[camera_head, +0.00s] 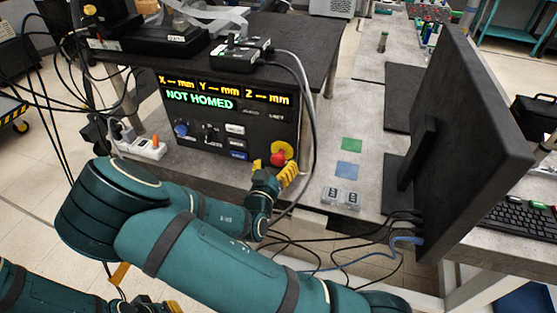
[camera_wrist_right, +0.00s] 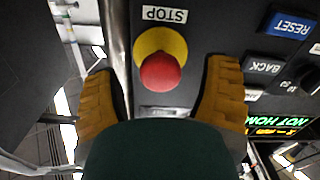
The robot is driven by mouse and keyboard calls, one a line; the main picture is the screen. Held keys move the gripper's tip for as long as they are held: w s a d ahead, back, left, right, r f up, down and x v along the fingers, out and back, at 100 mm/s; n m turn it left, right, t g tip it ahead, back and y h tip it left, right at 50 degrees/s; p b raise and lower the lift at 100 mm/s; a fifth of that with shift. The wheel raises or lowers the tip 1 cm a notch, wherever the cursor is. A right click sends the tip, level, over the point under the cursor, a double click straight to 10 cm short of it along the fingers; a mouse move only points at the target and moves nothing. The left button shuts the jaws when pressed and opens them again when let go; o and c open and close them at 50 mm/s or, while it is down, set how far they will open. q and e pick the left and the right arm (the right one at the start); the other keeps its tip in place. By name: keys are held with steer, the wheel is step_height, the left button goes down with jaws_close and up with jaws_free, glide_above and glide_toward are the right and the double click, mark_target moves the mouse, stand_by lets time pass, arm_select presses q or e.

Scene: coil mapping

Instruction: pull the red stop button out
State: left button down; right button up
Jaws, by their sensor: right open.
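The red stop button (camera_head: 277,159) sits on a yellow round base (camera_head: 287,148) at the lower right of the black control panel (camera_head: 215,120). In the right wrist view the red button (camera_wrist_right: 162,72) is centred under the STOP label (camera_wrist_right: 164,15). My right gripper (camera_head: 275,170) is at the panel front, near the button. Its yellow fingers are open, one on each side of the button, with gaps showing between them and it. My left gripper (camera_head: 152,304) is cut off by the bottom edge of the head view, far from the panel; its opening is unclear.
The panel display reads NOT HOMED. Blue and black knobs and labelled keys sit left of the button. A black cable (camera_head: 308,110) hangs along the panel's right side. A monitor (camera_head: 465,130) stands at right.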

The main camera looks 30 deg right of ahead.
steer(key=v, duration=0.9)
steer(key=shift+s+a, duration=0.15)
steer(key=shift+s, duration=0.05)
steer(key=shift+f, duration=0.1)
steer(key=s+a+f+n+g+y, duration=0.1)
steer(key=s+f+g+y, duration=0.15)
steer(key=f, duration=0.55)
steer(key=s+f+n+g+y, duration=0.1)
steer(key=f+g+y, duration=0.25)
steer(key=f, duration=0.35)
steer(key=s+a+f+n+g+y, duration=0.1)
steer(key=s+a+g+y, duration=0.1)
steer(key=a+y, duration=0.3)
steer(key=s+a+f+n+g+y, duration=0.2)
steer(key=s+a+y, duration=0.1)
steer(key=a+y, duration=0.3)
steer(key=shift+s+a+f+y, duration=0.15)
steer(key=shift+s+f+y, duration=0.05)
steer(key=shift+f+y, duration=0.1)
steer(key=c, duration=0.5)
